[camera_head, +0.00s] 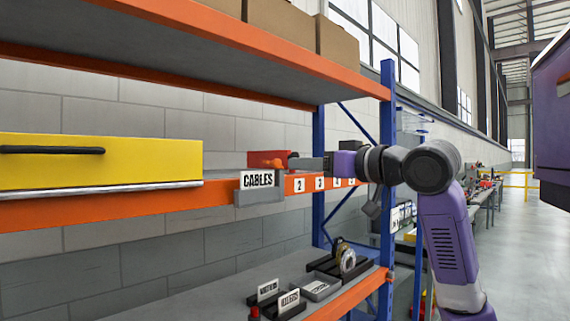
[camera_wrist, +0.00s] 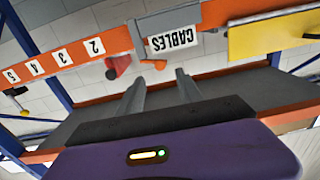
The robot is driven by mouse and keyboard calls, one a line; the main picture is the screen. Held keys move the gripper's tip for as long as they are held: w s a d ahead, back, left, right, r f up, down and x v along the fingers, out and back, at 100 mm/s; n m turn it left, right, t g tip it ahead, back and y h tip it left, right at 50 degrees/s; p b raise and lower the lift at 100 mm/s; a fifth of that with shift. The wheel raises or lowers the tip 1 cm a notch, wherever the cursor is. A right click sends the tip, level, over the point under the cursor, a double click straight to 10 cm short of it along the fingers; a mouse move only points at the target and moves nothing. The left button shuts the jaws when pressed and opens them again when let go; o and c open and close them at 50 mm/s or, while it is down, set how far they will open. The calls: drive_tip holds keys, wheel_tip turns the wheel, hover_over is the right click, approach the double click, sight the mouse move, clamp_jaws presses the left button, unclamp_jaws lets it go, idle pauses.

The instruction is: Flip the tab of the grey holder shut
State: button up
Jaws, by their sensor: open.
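The grey holder (camera_head: 262,196) with a CABLES label sits at the orange shelf beam. In the wrist view the grey holder (camera_wrist: 168,22) appears upside down, beyond my fingertips. A small orange piece (camera_wrist: 153,64) sticks out by the holder, in line with the gap between my fingers; I cannot tell for sure that it is the tab. My gripper (camera_head: 308,163) is at the right of the holder in the head view. In the wrist view my gripper (camera_wrist: 160,75) has its two fingers apart with nothing between them. Contact with the holder cannot be made out.
A red object (camera_head: 266,157) is behind the holder; it also shows in the wrist view (camera_wrist: 118,66). A yellow drawer (camera_head: 100,160) is at the left. Numbered labels (camera_head: 320,184) run along the beam. A lower shelf (camera_head: 210,302) carries labelled trays. A blue upright (camera_head: 387,130) stands behind my arm.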

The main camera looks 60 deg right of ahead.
sight(279, 163)
drive_tip(key=p+x, duration=0.1)
drive_tip(key=x, duration=0.6)
drive_tip(key=shift+w, duration=0.15)
clamp_jaws()
